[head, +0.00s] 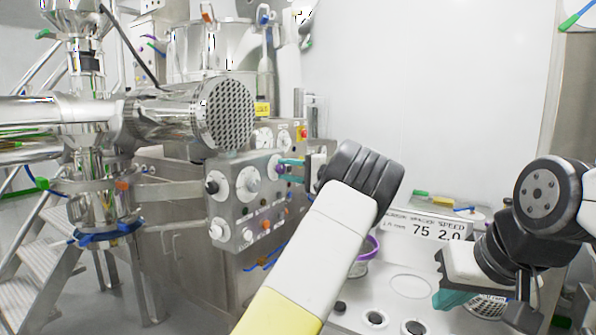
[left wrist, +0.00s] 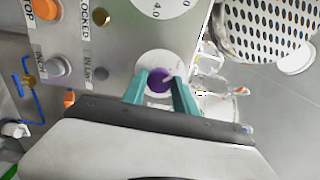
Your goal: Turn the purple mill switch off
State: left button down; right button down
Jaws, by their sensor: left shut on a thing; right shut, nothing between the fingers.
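The purple mill switch (left wrist: 160,80) is a round purple knob on a white dial plate on the grey control panel. In the left wrist view it sits between the two teal fingers of my left gripper (left wrist: 161,88), which is shut on it. In the head view my left gripper (head: 290,170) reaches the panel's right part, and its fingers mostly hide the switch. A light pointer mark shows on the knob, but its setting is hard to read. My right gripper (head: 456,296) is shut and empty at the lower right, away from the panel.
The panel (head: 232,208) carries other knobs, dials and coloured buttons, including an orange button (left wrist: 46,9). A steel cylinder with a perforated end (head: 228,113) juts out above it. A worktop (head: 350,313) with round openings and a speed display (head: 437,229) lies at the right.

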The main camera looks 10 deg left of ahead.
dwell(0.4)
pick_arm(q)
jog(key=c, duration=1)
grip_release()
jog(key=shift+o, duration=0.2)
jog(key=v, duration=0.8)
